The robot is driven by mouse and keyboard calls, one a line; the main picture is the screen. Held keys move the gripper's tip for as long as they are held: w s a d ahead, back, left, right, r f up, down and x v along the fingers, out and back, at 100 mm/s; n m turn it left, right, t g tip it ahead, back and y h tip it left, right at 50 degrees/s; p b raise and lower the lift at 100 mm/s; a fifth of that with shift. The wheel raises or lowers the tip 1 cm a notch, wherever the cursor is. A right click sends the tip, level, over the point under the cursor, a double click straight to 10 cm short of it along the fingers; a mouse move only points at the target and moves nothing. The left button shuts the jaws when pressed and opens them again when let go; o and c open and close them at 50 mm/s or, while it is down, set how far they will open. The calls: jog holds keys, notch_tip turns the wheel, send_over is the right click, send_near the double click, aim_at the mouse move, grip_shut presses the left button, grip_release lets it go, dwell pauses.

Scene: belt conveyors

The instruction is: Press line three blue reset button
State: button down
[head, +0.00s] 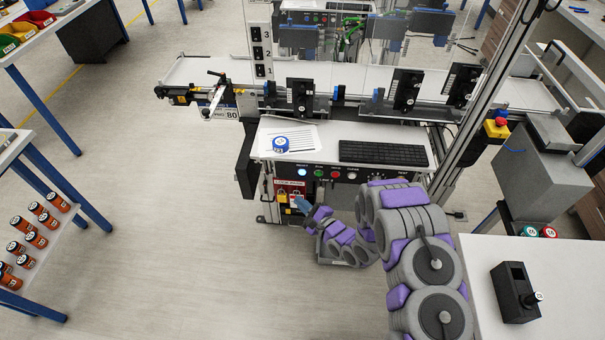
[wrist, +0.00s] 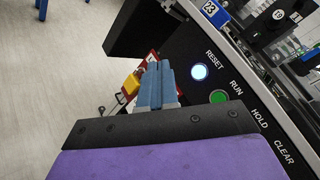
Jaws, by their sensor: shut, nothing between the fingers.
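The reset button (head: 302,173) glows pale blue at the left end of the black control panel (head: 375,176) below the keyboard shelf. In the wrist view the same reset button (wrist: 199,72) is lit, with the word RESET above it. My gripper (head: 300,203) is just below and slightly left of the button in the head view. In the wrist view the blue fingers of my gripper (wrist: 160,78) are together and empty, left of the button and apart from it in the picture. The exact depth gap cannot be told.
The green run button (wrist: 218,97) is close beside reset, and a red button (head: 335,174) follows on the panel. A yellow padlock (wrist: 133,83) hangs near the fingers. Floor at left is clear.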

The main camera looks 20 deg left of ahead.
aim_at(302, 173)
jog(key=w+a+b, duration=0.1)
jog(key=w+a, duration=0.1)
jog(key=w, duration=0.6)
jog(key=shift+w, duration=0.25)
jog(key=shift+a, duration=0.15)
dwell(1.8)
jog(key=shift+w+p, duration=0.35)
jog(key=shift+w+a, duration=0.1)
jog(key=shift+w, duration=0.25)
dwell(0.9)
jog(key=shift+s+p, duration=0.1)
jog(key=shift+p, duration=0.2)
jog(key=shift+s+r+p, duration=0.1)
jog(key=shift+s+p, duration=0.3)
jog(key=shift+s, duration=0.25)
